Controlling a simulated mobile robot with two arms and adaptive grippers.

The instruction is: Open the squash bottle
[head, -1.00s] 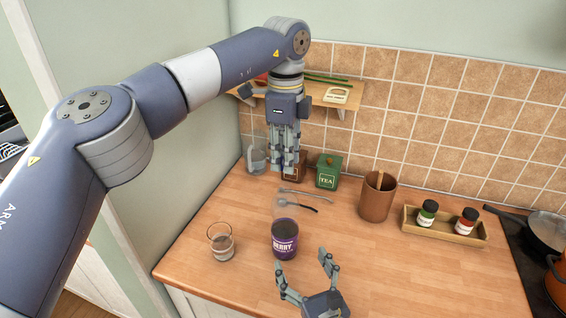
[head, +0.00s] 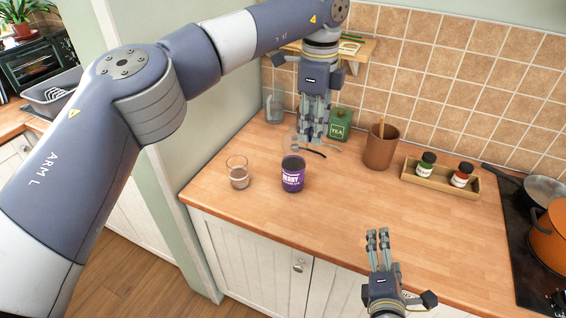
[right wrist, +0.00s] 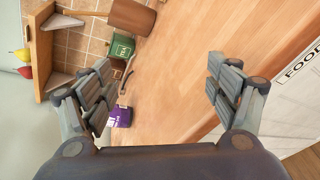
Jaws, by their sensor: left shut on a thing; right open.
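My left gripper (head: 313,138) points down, above or behind the bottle as seen from the head. Its fingers are closed together on something they hide, and I cannot tell whether they touch the bottle. My right gripper (head: 403,262) is open and empty, to the right of the bottle near the counter's front edge.
A glass (head: 238,176) stands just left of the bottle. Behind are a green tea tin (head: 340,125), a brown utensil pot (head: 380,150) and a tray (head: 440,184) with two small jars. The hob (head: 520,220) with pans is at right. The counter's front middle is clear.

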